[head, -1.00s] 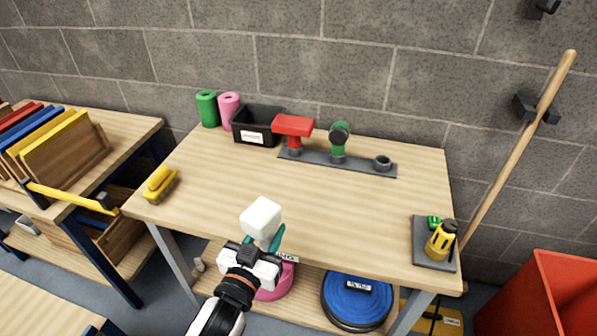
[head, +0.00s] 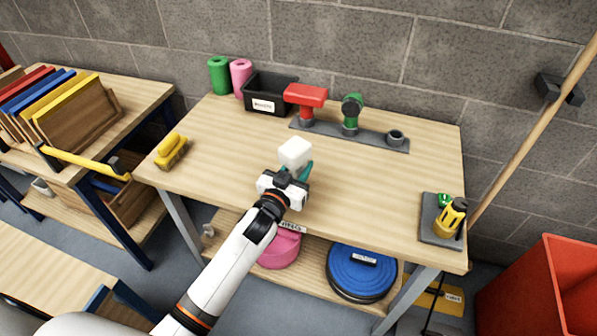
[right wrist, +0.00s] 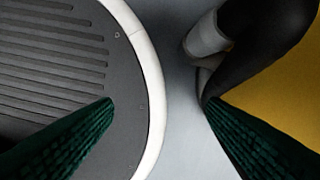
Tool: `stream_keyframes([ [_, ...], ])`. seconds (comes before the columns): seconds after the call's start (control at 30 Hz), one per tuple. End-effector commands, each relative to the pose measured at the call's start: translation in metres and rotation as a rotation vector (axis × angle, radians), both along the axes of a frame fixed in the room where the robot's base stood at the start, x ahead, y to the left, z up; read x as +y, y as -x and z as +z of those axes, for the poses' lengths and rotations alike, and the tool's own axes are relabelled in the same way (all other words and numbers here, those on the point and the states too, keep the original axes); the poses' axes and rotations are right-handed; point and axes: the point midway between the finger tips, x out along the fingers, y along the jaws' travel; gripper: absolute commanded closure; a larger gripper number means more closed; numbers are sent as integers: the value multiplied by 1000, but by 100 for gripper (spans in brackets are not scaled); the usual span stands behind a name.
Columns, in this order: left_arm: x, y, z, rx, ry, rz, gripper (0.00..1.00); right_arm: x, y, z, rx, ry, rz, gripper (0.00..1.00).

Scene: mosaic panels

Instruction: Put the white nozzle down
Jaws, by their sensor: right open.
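My right gripper (right wrist: 158,105) is open and empty in the right wrist view, over the floor and away from the table.
The tabletop (head: 230,150) is bare around my left gripper. A yellow brush (head: 171,151) lies at the left edge. A black bin (head: 270,94) stands at the back. A grey mat (head: 430,225) with a yellow tool (head: 452,217) is at the right front. A red crate (head: 565,290) stands right.

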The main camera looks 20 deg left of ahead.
Motion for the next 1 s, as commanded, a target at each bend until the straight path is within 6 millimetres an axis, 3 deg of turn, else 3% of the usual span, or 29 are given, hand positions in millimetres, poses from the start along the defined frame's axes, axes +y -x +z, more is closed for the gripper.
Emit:
stream_keyframes([
  [0.13,0,0,-18,0,2,1,87,1,0,-3,0,-1,0,34],
  [0.53,0,0,-24,-2,0,0,87,1,1,-6,0,-1,0,34],
  [0.57,0,0,-23,-1,0,0,59,1,1,-5,1,-1,-1,34],
  [0.67,0,0,-22,-1,0,0,42,1,1,-5,1,-1,-1,34],
  [1.0,0,0,-18,-1,0,0,42,1,3,-2,3,-1,0,34],
])
